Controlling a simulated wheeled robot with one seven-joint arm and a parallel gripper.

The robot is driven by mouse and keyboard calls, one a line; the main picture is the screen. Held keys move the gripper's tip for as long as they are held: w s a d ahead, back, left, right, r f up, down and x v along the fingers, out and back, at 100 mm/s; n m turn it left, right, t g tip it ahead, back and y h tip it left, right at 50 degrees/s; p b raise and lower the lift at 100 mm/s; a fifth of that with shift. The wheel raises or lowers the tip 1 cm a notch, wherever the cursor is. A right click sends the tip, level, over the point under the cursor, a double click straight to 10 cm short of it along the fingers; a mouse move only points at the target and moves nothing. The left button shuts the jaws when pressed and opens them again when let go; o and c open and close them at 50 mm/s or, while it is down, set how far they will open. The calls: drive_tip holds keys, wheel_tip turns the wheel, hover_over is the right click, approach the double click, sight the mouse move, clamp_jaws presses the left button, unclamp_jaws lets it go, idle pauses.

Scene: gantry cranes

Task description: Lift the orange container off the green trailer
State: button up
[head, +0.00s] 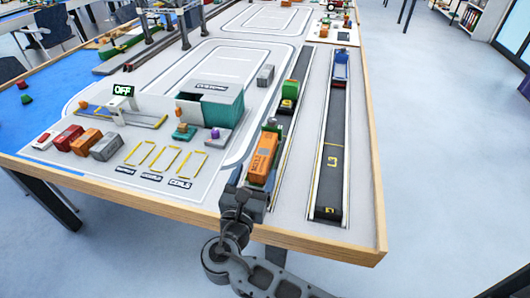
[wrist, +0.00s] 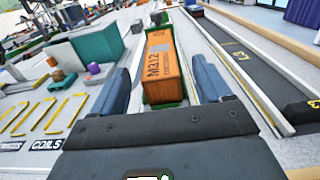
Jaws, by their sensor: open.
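The orange container (head: 263,152) rests on the green trailer in the lane near the front of the table. In the wrist view the container (wrist: 163,65) has dark lettering on top, and the green trailer (wrist: 165,105) shows as a thin edge around its base. My gripper (wrist: 160,72) is open, with one finger on each side of the container and visible gaps on both sides. In the head view my gripper (head: 243,195) is at the container's near end. Most of the trailer is hidden under the container.
A green block on a small vehicle (head: 288,93) stands farther along the same lane. To the right is a dark track (head: 331,160) with a blue vehicle (head: 341,66) at its far end. To the left are a teal warehouse (head: 212,105) and several small containers (head: 86,141).

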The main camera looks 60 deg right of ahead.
sight(261, 158)
drive_tip(key=x, duration=0.6)
drive_tip(key=shift+f+p, duration=0.1)
drive_tip(key=shift+p, duration=0.3)
drive_tip(key=c, duration=1.1)
drive_tip(key=shift+c, duration=0.2)
